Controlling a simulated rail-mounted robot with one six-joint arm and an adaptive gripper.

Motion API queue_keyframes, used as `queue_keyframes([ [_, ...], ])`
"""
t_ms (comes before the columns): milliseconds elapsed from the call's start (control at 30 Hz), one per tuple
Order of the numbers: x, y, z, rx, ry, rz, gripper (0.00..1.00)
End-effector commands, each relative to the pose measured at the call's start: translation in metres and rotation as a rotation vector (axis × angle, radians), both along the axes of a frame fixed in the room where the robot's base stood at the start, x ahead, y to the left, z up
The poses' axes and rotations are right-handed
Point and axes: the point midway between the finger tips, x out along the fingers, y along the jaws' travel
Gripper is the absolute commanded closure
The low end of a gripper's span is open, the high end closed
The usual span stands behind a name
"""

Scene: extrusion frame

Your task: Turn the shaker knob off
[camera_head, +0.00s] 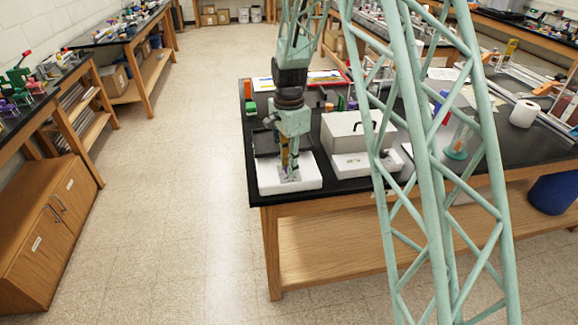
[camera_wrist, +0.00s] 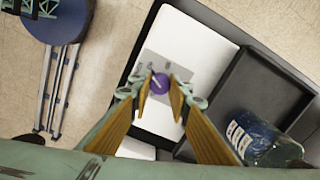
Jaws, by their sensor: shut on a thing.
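The shaker has a white body (camera_head: 265,183) at the table's near left corner; it also shows in the wrist view (camera_wrist: 190,40). A purple knob (camera_wrist: 160,83) with a pale pointer line sits on the shaker's grey panel (camera_wrist: 157,66). My gripper (camera_wrist: 160,91) is shut on the knob, one fingertip on each side. In the head view my gripper (camera_head: 289,172) points down at the front of the shaker, and the knob is hidden there.
A grey box-like device with a black handle (camera_head: 352,132) and white base stands close to the right of the shaker. A green-based cylinder (camera_head: 456,150) and a white paper roll (camera_head: 523,114) are farther right. The floor left of the table is clear.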

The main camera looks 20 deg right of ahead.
Motion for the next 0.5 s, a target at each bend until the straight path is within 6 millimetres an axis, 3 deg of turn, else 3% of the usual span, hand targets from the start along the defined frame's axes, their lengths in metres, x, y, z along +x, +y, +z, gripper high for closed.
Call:
queue_keyframes([
  [500, -0.0001, 0.0000, -0.0001, 0.000, 0.000, 0.331, 0.93],
])
